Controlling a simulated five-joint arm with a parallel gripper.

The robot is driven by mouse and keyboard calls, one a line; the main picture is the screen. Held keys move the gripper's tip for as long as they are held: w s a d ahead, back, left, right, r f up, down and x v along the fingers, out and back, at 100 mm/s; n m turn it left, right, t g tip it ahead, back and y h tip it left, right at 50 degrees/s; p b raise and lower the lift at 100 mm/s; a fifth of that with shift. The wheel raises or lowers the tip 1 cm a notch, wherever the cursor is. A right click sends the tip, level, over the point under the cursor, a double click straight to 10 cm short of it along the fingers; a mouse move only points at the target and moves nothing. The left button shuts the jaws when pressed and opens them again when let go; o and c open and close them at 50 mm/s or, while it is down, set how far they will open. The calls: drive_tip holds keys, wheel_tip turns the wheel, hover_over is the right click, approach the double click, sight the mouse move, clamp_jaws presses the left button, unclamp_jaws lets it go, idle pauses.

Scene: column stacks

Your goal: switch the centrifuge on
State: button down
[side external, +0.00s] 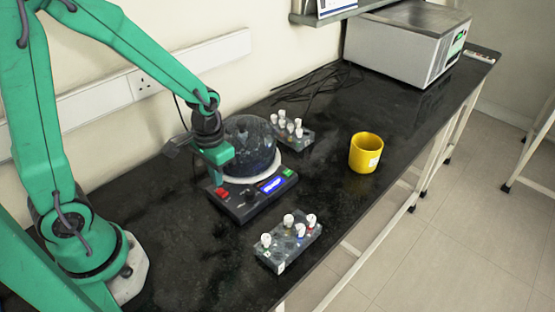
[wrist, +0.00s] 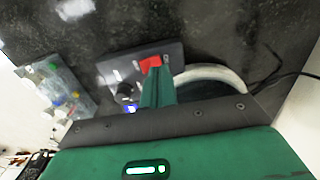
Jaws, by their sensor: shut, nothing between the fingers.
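The centrifuge (side external: 240,208) stands on the black bench, with a dark rounded lid (side external: 250,138) down over a white ring. Its front panel has a red switch (side external: 222,192), a glowing blue display (side external: 272,185) and a green button (side external: 289,172). My gripper (side external: 221,172) is shut and empty, pointing down just above the red switch. In the wrist view the closed fingers (wrist: 156,78) reach to the edge of the red switch (wrist: 151,62) and partly cover it. I cannot tell whether they touch it. A dark knob (wrist: 125,92) shows beside it.
A tube rack (side external: 287,249) with white-capped tubes stands in front of the centrifuge, and another rack (side external: 297,138) stands behind it. A yellow mug (side external: 366,152) is to the right. A grey box-shaped instrument (side external: 405,45) and loose black cables (side external: 318,85) are at the back.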

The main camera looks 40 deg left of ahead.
sight(219, 190)
drive_tip(key=shift+r, duration=1.55)
drive_tip(key=shift+r, duration=0.1)
drive_tip(key=shift+s+r, duration=0.1)
drive_tip(key=shift+r, duration=0.45)
drive_tip(key=s+r+t, duration=0.2)
drive_tip(key=s+r, duration=0.2)
drive_tip(key=r, duration=0.3)
drive_tip(key=s+r+t, duration=0.3)
drive_tip(key=r, duration=0.4)
drive_tip(key=shift+s+a+r+t, duration=0.15)
drive_tip(key=shift+s+a+t, duration=0.1)
drive_tip(key=shift+s+t, duration=0.1)
